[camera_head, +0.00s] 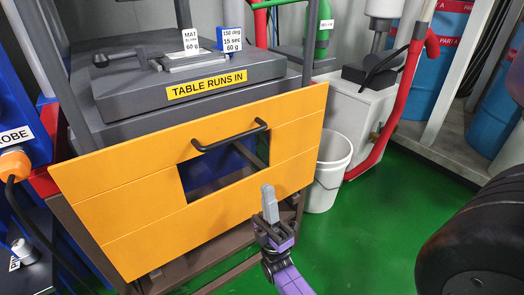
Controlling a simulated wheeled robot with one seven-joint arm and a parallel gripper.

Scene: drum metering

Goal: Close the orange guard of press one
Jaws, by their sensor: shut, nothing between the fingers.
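The orange guard (124,206) is a wide panel at the front of the press, with a window-like opening in its middle. A black bar handle (229,137) is fixed to it above the opening. The guard sits low, below the press table (130,128) with the "TABLE RUNS IN" label. My gripper (269,190) is shut and empty, with its grey fingers pointing up. In the picture it is in front of the guard's lower right part, below and right of the handle. I cannot tell whether it touches the panel.
A white bucket (328,175) stands right of the guard, beside a red pipe (394,110). A large black tyre-like object (475,232) is at lower right. Green floor (370,225) is clear between.

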